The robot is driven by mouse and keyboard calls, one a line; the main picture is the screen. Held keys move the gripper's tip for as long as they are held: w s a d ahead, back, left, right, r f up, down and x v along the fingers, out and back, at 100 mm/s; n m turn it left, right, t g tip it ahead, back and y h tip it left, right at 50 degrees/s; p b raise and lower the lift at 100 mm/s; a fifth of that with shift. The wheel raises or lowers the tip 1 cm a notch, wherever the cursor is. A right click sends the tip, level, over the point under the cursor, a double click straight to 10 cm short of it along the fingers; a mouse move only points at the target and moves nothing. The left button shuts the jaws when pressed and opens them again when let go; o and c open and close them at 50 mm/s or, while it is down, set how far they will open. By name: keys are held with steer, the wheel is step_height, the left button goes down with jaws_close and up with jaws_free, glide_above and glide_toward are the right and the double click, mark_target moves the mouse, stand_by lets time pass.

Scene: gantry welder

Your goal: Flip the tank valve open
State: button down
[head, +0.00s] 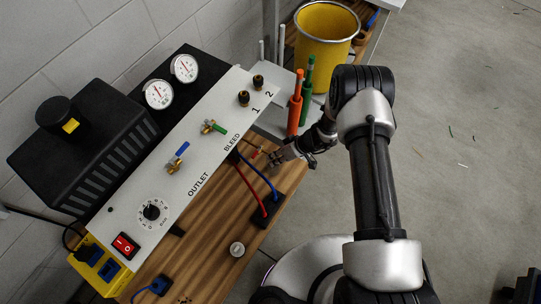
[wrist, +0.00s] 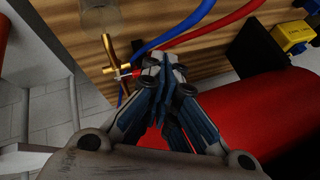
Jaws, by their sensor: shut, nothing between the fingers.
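A brass valve (wrist: 110,55) with a small red handle (wrist: 127,72) shows at the upper left of the wrist view, by the wooden bench edge; I take it to be the tank valve. Its red handle also shows small in the head view (head: 257,153), below the panel's BLEED label. My gripper (wrist: 164,68) is shut and empty, its fingertips just right of the red handle. I cannot tell whether they touch it. In the head view my gripper (head: 272,160) is at the bench's edge, pointing left. A large red cylinder (wrist: 245,112) lies behind the fingers in the wrist view.
A grey panel (head: 215,120) carries a blue-lever outlet valve (head: 177,158) and a green-lever bleed valve (head: 213,127). Red and blue hoses (head: 256,180) run close to my gripper. Orange and green torches (head: 296,103) and a yellow bucket (head: 325,38) stand beyond. Open floor lies right.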

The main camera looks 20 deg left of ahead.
steer(key=shift+s+d+r+p, duration=0.15)
steer(key=shift+s+d+r, duration=0.15)
steer(key=shift+r, duration=0.2)
steer(key=shift+s+d+r+p, duration=0.1)
steer(key=shift+s+d+r, duration=0.15)
steer(key=shift+r, duration=0.3)
steer(key=shift+s+d+r+p, duration=0.2)
steer(key=shift+s+r, duration=0.15)
steer(key=shift+r, duration=0.15)
steer(key=w+d+r+m, duration=0.1)
steer(key=w+r, duration=0.1)
steer(key=r, duration=0.6)
steer(key=w+d+r, duration=0.1)
steer(key=w+r, duration=0.2)
steer(key=r, duration=0.6)
steer(key=s+d+r+m+t+h, duration=0.1)
steer(key=s+d+r, duration=0.15)
steer(key=r, duration=0.55)
steer(key=s+d+r+m+t, duration=0.1)
steer(key=d+r, duration=0.2)
steer(key=r, duration=0.5)
steer(key=s+d+r+m+t+h, duration=0.4)
steer(key=s+d+r+m+h, duration=0.2)
steer(key=s+d+r, duration=1)
steer(key=s+d+m, duration=0.2)
steer(key=shift+s+d+m, duration=0.25)
steer(key=shift+d+m, duration=0.1)
steer(key=shift+m, duration=0.05)
